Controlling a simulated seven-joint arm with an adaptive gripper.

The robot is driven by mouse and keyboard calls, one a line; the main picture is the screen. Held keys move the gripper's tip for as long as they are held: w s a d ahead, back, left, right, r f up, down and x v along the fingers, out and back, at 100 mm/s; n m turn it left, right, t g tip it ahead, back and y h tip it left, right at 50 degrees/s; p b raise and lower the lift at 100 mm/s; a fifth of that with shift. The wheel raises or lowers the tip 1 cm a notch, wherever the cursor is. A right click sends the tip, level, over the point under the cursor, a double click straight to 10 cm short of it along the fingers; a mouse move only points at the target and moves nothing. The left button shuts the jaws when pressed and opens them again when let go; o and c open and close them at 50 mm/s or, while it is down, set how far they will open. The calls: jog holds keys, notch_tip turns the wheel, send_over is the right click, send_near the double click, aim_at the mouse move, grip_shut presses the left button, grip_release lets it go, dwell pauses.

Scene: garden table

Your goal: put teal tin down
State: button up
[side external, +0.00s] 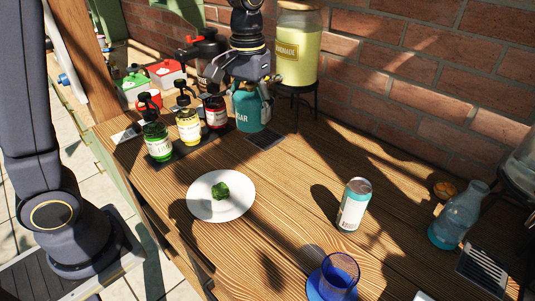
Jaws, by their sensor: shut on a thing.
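The teal tin (250,110), with white lettering that ends in "GAR", is upright near the back of the wooden table, in front of the lemonade jar. My gripper (243,82) is over its top and shut on it. The far finger and part of the tin's top are hidden. A small dark square mat (266,141) lies just in front and to the right of the tin. I cannot tell whether the tin's base touches the table or hangs slightly above it.
Green (157,142), yellow (189,127) and red (215,112) pump bottles stand close left of the tin. A lemonade jar (298,45) stands behind. A white plate (238,205), a can (354,205) and a blue glass (338,275) stand farther forward. The wood right of the mat is clear.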

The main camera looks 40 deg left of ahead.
notch_tip(320, 180, up, 7)
jog(key=shift+r, duration=0.15)
jog(key=s+a+n, duration=0.2)
jog(key=a+n, duration=0.7)
jog(key=a, duration=1)
jog(key=s+a+n, duration=0.2)
jog(key=a+n, duration=0.7)
jog(key=a, duration=1.1)
notch_tip(320, 180, down, 20)
jog(key=shift+d, duration=0.1)
jog(key=shift+f, duration=2)
jog(key=shift+f, duration=0.1)
jog(key=o, duration=1.5)
jog(key=shift+o, duration=0.2)
